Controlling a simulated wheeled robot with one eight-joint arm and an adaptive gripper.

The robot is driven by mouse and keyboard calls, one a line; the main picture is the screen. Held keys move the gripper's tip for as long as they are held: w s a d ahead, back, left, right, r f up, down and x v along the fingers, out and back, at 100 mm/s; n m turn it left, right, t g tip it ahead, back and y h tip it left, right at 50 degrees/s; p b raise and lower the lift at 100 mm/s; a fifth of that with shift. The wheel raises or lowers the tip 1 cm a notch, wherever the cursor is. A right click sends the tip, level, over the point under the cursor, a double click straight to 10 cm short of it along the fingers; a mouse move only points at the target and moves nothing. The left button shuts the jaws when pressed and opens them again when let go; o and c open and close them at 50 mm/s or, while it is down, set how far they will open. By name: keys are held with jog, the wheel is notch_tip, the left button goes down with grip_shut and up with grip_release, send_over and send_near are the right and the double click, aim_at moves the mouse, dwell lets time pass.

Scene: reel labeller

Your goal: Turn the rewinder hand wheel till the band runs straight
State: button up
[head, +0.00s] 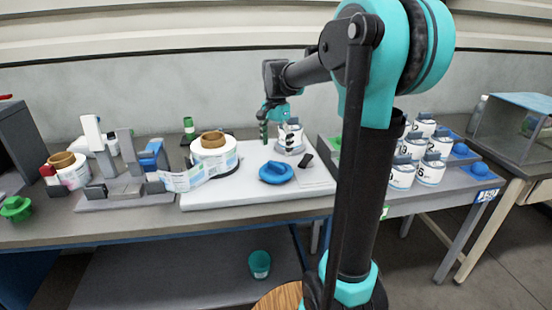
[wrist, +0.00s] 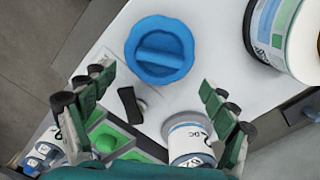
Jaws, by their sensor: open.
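A blue round hand wheel with a raised grip bar (head: 276,173) lies on the white board; it shows at the top of the wrist view (wrist: 160,50). A green hand wheel (head: 16,208) is at the far left, by a small roll (head: 68,170). I cannot tell which one is the rewinder's. The printed band (head: 186,180) runs slanted and bent leftward from the big label roll (head: 213,155), whose edge also shows in the wrist view (wrist: 290,35). My gripper (wrist: 156,83) is open and empty, above the board, apart from the blue wheel; in the head view (head: 276,125) it is partly unclear.
A white labelled can (wrist: 188,143) stands near my gripper, beside a black lever (wrist: 130,104). A tray of several white cans (head: 430,172) is at right, partly behind my arm. Grey guide blocks (head: 125,190) stand left of the board (head: 255,197). A green cup (head: 260,264) sits below.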

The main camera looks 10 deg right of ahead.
aim_at(276, 164)
jog(key=shift+r, duration=2.75)
jog(key=shift+c, duration=0.5)
jog(key=shift+c, duration=1)
jog(key=shift+r+n, duration=0.15)
jog(key=shift+n, duration=0.35)
jog(key=shift+c, duration=1.4)
jog(key=n, duration=0.1)
jog(key=r+n, duration=0.1)
jog(key=n, duration=0.1)
jog(key=c, duration=0.4)
jog(key=n, duration=0.2)
jog(key=shift+r+n, duration=0.4)
jog(key=shift+c, duration=0.9)
notch_tip(276, 164, down, 14)
jog(key=n, duration=1.1)
jog(key=shift+f, duration=0.1)
